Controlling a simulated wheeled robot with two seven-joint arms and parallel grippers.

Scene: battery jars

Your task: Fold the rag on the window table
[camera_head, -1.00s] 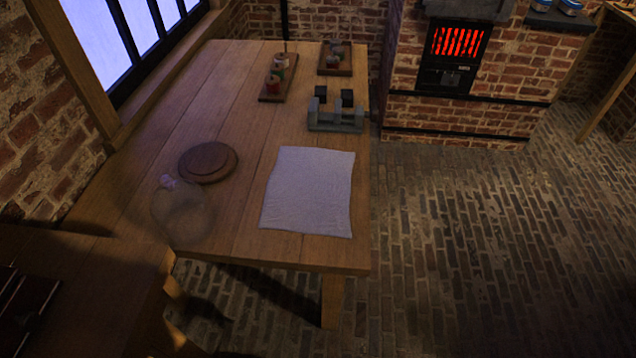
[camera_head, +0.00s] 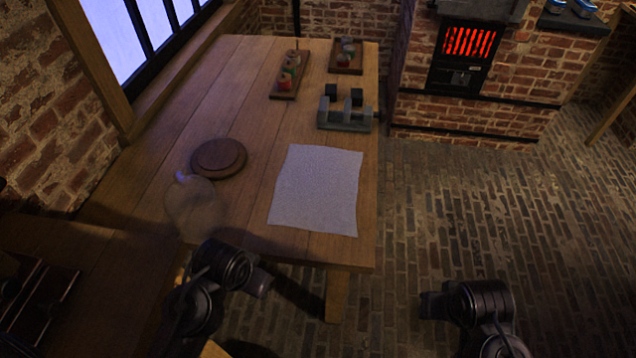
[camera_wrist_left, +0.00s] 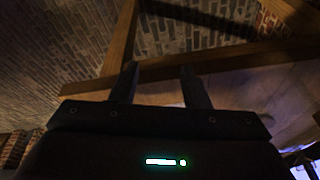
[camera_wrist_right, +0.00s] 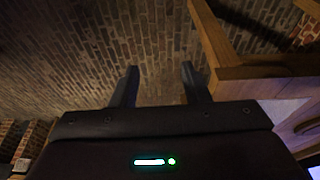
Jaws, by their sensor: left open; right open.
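The pale rag (camera_head: 316,190) lies flat and spread out near the front right corner of the wooden window table (camera_head: 250,232). My left gripper (camera_wrist_left: 158,76) has its two fingers apart with nothing between them. In the head view my left arm is in front of the table's near edge, short of the rag. My right gripper (camera_wrist_right: 160,74) is also open and empty. In the head view my right arm is over the brick floor, to the right of the table. Neither gripper touches the rag.
A round wooden board (camera_head: 219,158) and a clear glass vessel (camera_head: 194,210) stand left of the rag. A grey metal fixture (camera_head: 345,119) and two small racks (camera_head: 284,84) are behind it. A glowing stove (camera_head: 462,50) is at the back right. A darker bench (camera_head: 110,250) is at lower left.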

